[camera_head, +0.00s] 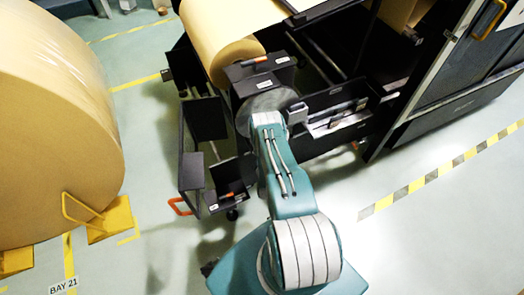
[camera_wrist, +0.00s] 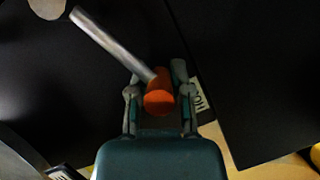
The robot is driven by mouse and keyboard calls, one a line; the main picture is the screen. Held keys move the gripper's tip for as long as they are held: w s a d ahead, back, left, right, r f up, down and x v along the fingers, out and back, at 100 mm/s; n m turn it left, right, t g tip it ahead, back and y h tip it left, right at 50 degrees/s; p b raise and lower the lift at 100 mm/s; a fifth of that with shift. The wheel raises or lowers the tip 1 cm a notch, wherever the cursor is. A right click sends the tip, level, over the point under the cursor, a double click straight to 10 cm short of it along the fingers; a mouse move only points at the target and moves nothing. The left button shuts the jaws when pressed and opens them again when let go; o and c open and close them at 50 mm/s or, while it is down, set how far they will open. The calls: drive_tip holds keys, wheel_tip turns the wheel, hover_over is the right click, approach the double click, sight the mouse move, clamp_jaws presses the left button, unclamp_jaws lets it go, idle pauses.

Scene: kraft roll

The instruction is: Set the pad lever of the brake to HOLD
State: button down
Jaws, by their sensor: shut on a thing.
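In the wrist view the pad lever is a bare metal rod (camera_wrist: 112,42) with an orange knob (camera_wrist: 159,101) at its end. The rod slants from the upper left down to the knob. My gripper (camera_wrist: 162,86) is shut on the orange knob, one finger on each side. A white label (camera_wrist: 199,94), seen turned and seeming to read HOLD, sits just right of the right finger, partly covered by it. In the head view my arm reaches over the black brake frame (camera_head: 190,165), and I cannot make out my gripper there.
A large kraft roll (camera_head: 60,120) stands at the left, with yellow chocks (camera_head: 110,220) at its foot. Another kraft roll (camera_head: 215,40) sits at the machine. A dark cabinet (camera_head: 450,95) stands at the right. Open floor (camera_head: 420,240) lies at the lower right.

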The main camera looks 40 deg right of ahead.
drive_tip(key=shift+d+f, duration=0.25)
drive_tip(key=shift+f, duration=0.2)
drive_tip(key=shift+s, duration=0.1)
drive_tip(key=shift+s+f, duration=0.15)
drive_tip(key=shift+f, duration=0.05)
drive_tip(key=c, duration=0.7)
unclamp_jaws()
drive_tip(key=shift+o, duration=0.8)
drive_tip(key=shift+d+f, duration=0.1)
drive_tip(key=shift+d, duration=0.15)
drive_tip(key=v, duration=1.1)
drive_tip(key=shift+s+a, duration=0.25)
drive_tip(key=shift+a, duration=0.05)
